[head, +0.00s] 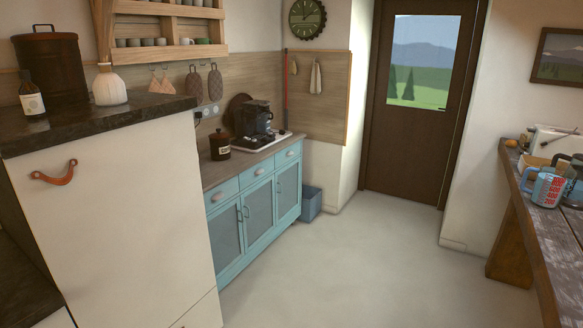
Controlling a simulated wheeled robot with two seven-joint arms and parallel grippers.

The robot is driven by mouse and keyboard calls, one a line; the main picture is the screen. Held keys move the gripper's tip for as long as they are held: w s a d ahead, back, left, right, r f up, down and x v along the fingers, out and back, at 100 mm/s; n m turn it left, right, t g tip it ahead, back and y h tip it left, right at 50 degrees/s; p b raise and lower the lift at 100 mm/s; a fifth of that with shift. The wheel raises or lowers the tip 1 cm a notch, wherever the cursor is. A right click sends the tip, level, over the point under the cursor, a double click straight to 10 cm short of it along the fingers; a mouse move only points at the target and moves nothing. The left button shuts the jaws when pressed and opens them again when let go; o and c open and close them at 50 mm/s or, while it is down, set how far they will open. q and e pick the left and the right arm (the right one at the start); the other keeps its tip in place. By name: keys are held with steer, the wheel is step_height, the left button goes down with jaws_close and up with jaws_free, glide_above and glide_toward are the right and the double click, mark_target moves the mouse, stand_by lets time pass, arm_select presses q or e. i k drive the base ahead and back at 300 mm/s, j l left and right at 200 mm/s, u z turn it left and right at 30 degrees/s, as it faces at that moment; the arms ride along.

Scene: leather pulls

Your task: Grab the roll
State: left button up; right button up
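I cannot make out a roll anywhere in the head view. Neither of my grippers shows in this view. Several small items stand close together on the wooden table (548,254) at the right edge. They include a blue measuring jug (547,190) with red markings and a white object (553,140) behind it. Some items there overlap or are cut off by the frame edge.
A tall white cabinet (120,220) with a leather pull (55,174) stands at the left. A dark bin-like container (52,70), a bottle and a white vase (109,86) stand on it. A turquoise sideboard (255,205) lies beyond. The middle floor (370,260) is clear up to the brown door (420,130).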

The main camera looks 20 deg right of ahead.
mark_target(511, 143)
steer(key=i+l+z, duration=0.4)
steer(key=i+z, duration=0.8)
steer(key=i, duration=0.15)
steer(key=i+j+z, duration=0.2)
steer(key=i+z, duration=0.45)
steer(key=i, duration=0.2)
steer(key=i+z, duration=0.25)
steer(key=i, duration=0.2)
steer(key=i+j+z, duration=0.25)
steer(key=i, duration=0.2)
steer(key=i+j+z, duration=0.25)
steer(key=i, duration=0.15)
steer(key=i+l, duration=0.05)
steer(key=l, duration=0.05)
